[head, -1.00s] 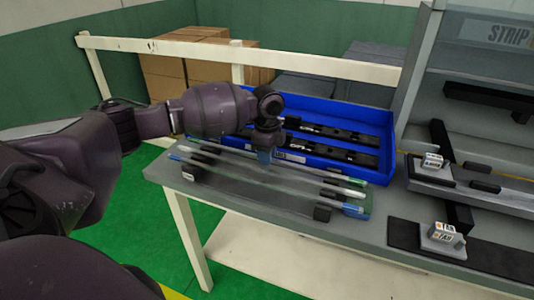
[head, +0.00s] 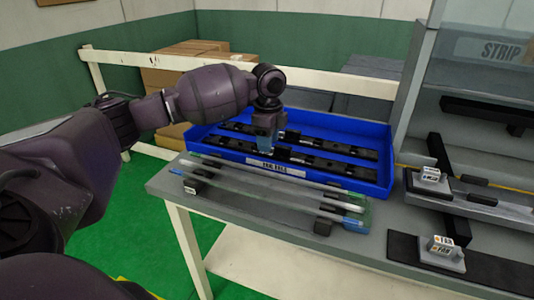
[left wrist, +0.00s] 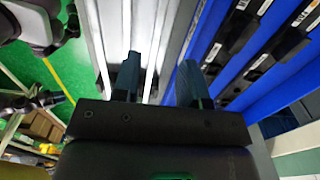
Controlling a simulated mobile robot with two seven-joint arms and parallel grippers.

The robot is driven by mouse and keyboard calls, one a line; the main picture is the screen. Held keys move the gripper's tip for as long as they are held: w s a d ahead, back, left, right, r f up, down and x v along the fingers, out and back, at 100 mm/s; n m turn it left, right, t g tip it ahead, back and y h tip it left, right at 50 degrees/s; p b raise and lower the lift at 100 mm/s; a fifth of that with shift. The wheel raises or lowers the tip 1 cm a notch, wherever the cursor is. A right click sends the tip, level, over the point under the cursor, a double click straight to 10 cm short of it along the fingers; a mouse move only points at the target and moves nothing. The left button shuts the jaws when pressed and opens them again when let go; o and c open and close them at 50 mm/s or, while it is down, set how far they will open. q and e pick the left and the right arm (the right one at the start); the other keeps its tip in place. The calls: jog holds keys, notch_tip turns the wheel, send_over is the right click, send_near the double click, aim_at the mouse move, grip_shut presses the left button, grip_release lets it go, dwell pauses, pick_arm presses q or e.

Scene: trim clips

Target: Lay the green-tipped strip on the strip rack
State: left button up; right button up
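Two long pale strips lie side by side at the front of the bench, raised on black supports (head: 323,222). The farther one seems to be the green-tipped strip (head: 300,180), with a greenish right end. The nearer one has a blue right end (head: 354,224). My left gripper (head: 266,148) points down above the blue bin's front edge, just behind the strips. In the left wrist view its fingers (left wrist: 158,82) are apart, with pale strips and grey bench beyond them; nothing is clearly held. My right gripper is out of view.
The blue bin (head: 350,185) holds several black parts behind the strips. To the right stand black fixtures with white labelled blocks (head: 442,246), below a grey shelf marked STRIP (head: 493,50). A cream rail (head: 330,78) runs behind the bench.

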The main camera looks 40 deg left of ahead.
pick_arm(q)
notch_tip(320, 180, up, 2)
jog(key=shift+r, duration=0.25)
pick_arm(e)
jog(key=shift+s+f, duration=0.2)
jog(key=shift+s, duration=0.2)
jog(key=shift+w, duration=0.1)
